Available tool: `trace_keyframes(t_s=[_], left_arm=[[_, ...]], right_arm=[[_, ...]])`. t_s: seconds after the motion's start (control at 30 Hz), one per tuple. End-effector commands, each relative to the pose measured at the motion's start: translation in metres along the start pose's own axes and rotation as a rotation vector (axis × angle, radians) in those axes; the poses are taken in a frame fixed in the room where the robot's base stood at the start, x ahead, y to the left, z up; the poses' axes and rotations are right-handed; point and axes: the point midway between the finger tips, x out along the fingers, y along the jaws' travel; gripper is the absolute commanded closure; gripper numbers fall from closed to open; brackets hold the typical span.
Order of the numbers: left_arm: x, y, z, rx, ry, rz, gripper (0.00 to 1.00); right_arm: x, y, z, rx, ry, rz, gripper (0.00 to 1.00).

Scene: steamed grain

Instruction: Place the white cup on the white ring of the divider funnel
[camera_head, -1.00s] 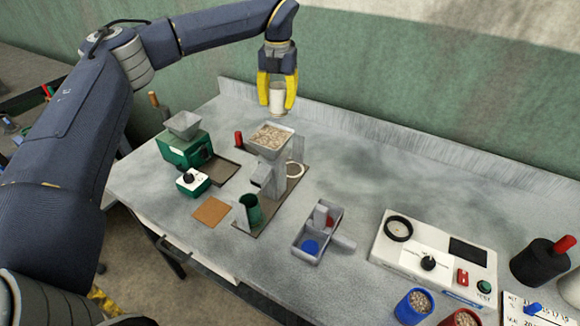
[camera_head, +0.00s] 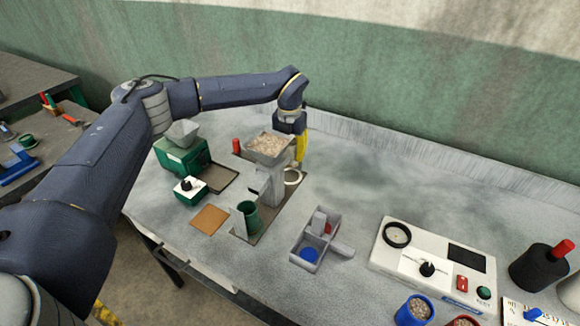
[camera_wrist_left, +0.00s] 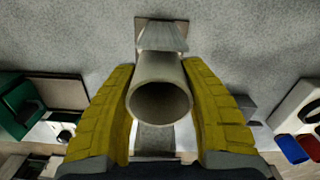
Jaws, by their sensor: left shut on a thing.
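The divider funnel (camera_head: 268,147) stands on a dark base plate (camera_head: 280,210), its grey hopper filled with grain. Its white ring (camera_head: 292,178) lies low on the right side of the divider. My left gripper (camera_head: 300,150) is just behind the hopper, pointing down above the ring's area. In the left wrist view, the gripper (camera_wrist_left: 162,105) is shut on the white cup (camera_wrist_left: 160,98), with a yellow finger on each side. The hopper hides most of the cup in the head view. I cannot tell whether the cup touches the ring. My right gripper is not in view.
A green machine (camera_head: 182,157) and a dark tray (camera_head: 215,178) stand left of the divider. A green cup (camera_head: 249,214) stands at its front. A grey divided box (camera_head: 316,240) and a white instrument (camera_head: 425,257) are to the right. The bench behind the instrument is clear.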

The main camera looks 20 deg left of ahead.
Motion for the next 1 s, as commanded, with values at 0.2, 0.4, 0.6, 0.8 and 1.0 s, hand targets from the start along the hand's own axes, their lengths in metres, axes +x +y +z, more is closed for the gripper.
trace_keyframes(t_s=[0.2, 0.4, 0.6, 0.8, 1.0], left_arm=[[0.016, 0.000, 0.000, 0.001, -0.001, 0.000, 0.90], [0.023, 0.000, -0.001, 0.000, -0.001, 0.000, 0.90], [0.047, -0.001, -0.001, -0.001, 0.001, 0.000, 0.90], [0.060, -0.001, -0.001, 0.000, -0.002, -0.001, 0.90], [0.060, 0.000, -0.001, 0.000, -0.002, 0.000, 0.90]], right_arm=[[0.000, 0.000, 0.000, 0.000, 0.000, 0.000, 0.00], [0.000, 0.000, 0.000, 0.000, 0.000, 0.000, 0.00], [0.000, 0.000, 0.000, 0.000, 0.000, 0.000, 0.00], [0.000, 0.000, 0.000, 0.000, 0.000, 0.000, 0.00], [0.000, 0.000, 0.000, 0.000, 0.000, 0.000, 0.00]])
